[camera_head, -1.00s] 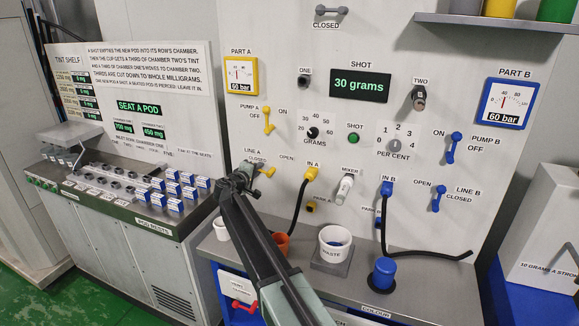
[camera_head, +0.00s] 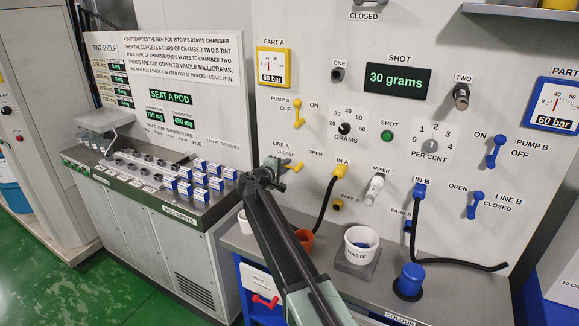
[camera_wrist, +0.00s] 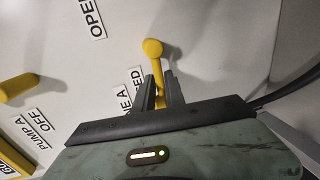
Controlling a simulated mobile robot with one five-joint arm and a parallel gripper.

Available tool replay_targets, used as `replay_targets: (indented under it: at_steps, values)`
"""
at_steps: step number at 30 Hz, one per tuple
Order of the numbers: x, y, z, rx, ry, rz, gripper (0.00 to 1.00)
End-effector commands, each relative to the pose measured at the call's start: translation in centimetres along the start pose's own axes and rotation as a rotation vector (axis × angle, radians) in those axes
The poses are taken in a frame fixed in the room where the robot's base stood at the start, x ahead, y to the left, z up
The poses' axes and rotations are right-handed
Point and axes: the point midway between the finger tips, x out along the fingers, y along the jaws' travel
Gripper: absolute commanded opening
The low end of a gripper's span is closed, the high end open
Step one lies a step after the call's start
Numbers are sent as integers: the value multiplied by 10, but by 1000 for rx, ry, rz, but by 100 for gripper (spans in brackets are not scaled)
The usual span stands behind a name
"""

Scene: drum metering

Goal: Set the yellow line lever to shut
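The yellow line A lever (camera_head: 296,167) is on the wall panel, below the LINE A labels "CLOSED" and "OPEN". Its knob points right in the head view. In the wrist view the lever's round knob (camera_wrist: 152,47) and stem stand up between the two dark fingers of my gripper (camera_wrist: 159,90). The fingers sit apart, one on each side of the stem, and a narrow gap seems to show. The lever's base is hidden behind my gripper. In the head view my gripper (camera_head: 276,174) is at the lever's left end, close to the panel.
The yellow pump A lever (camera_head: 298,114) is above. A yellow IN A plug (camera_head: 341,171) with a black hose is to the right. Below stand an orange cup (camera_head: 304,240), a white waste bucket (camera_head: 361,243) and a blue container (camera_head: 410,279). A pod bench (camera_head: 185,209) is at left.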

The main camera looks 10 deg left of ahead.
Motion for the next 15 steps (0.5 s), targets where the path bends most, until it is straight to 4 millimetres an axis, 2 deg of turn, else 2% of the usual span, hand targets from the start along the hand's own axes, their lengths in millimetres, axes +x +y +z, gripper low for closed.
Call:
replay_targets:
  at_steps: [1, 2, 15]
  values:
    - [-4, 0, -11, 0, 23, 1, 30]
    - [-5, 0, -12, 0, 25, 1, 32]
    - [-7, -1, -8, 2, 18, -1, 32]
